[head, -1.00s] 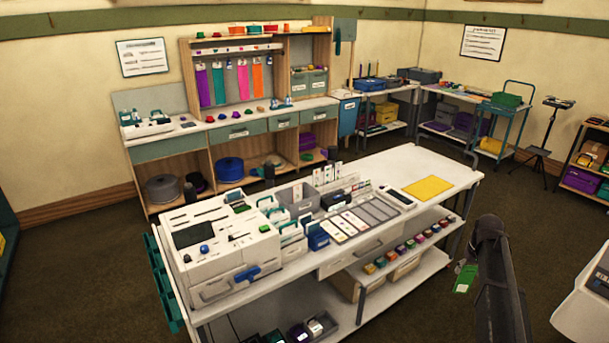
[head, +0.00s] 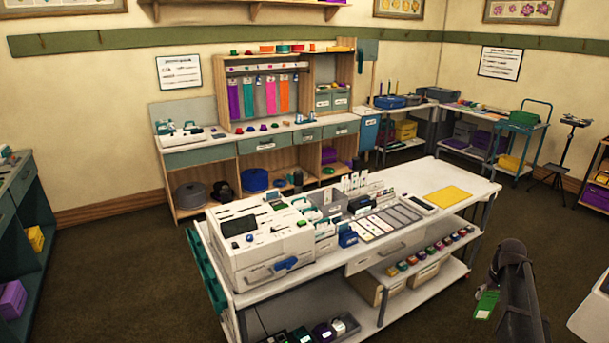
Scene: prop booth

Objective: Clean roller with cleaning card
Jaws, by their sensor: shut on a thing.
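My gripper (head: 494,286) is at the lower right of the head view, seen past my dark arm, and its fingers are small and mostly hidden. It is shut on a green card (head: 486,304), which hangs tilted in the air right of the white table (head: 320,282). A large white machine (head: 270,252) with a dark screen and a blue handle stands on the table's left end, apart from my gripper. I cannot make out a roller; it may be hidden or too small to tell.
Cards, holders and grey trays (head: 390,216) crowd the table's middle; a yellow mat (head: 449,196) lies at its right end. A lower shelf holds small coloured blocks (head: 430,250). A white surface (head: 590,318) is at the lower right. Dark floor is clear left of the table.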

